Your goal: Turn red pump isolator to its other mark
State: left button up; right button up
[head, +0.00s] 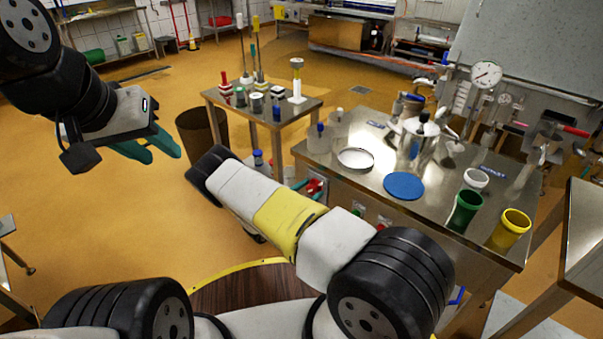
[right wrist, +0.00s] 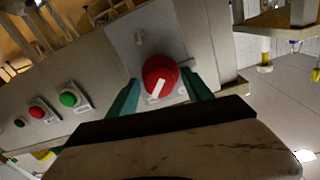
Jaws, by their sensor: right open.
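The red pump isolator (right wrist: 160,76) is a round red knob with a white pointer bar on a grey plate. In the right wrist view the bar slants from the knob's middle to its lower left. My right gripper (right wrist: 163,92) is open, with one teal finger on each side of the knob; I cannot tell whether they touch it. In the head view the red isolator (head: 314,186) is partly hidden by my right arm at the bench's front side. My left gripper (head: 148,150) hangs in free air at the left, teal fingers apart and empty.
On the same panel are a red button (right wrist: 37,109) and a green button (right wrist: 68,98). The steel bench (head: 335,178) carries a blue disc (head: 403,185), a green cup (head: 465,211) and a yellow cup (head: 511,230). A brown bin (head: 200,133) stands on the floor.

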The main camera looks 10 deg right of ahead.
jog(key=shift+w+d, duration=0.1)
jog(key=shift+d, duration=0.05)
jog(key=c, duration=1.2)
jog(key=shift+d, duration=0.1)
